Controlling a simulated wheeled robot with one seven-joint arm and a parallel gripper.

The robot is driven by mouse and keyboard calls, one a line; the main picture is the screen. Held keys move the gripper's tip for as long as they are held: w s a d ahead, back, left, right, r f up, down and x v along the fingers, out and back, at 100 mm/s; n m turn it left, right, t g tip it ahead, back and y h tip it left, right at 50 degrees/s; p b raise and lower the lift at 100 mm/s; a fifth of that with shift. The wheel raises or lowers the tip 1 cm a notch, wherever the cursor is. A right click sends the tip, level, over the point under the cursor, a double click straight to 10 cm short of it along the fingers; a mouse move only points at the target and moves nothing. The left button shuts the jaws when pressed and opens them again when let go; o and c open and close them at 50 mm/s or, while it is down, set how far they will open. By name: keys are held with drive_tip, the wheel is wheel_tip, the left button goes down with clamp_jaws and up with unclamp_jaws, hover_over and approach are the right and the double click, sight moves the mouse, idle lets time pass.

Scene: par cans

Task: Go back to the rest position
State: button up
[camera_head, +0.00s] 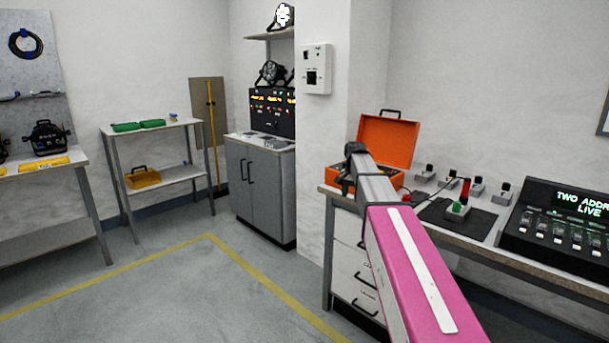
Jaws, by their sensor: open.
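My arm, with a pink link, reaches from the bottom right toward the orange case on the bench. My gripper (347,168) is dark and small at the far end of the arm, in front of the left side of the open orange case (388,140). It looks empty, and its fingers are too small to make out well. Part of the case's lower half is hidden behind the arm.
The bench (480,250) holds a dark mat (475,222) with a green and red item, several small switch boxes, and a console (560,222). A grey cabinet (258,190) and a shelf table (165,128) stand farther left. The floor between is clear.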

drive_tip(key=s+f+n, duration=0.6)
drive_tip(key=s+f, duration=2)
drive_tip(key=s, duration=0.3)
drive_tip(key=shift+s, duration=0.25)
drive_tip(key=shift+c, duration=0.5)
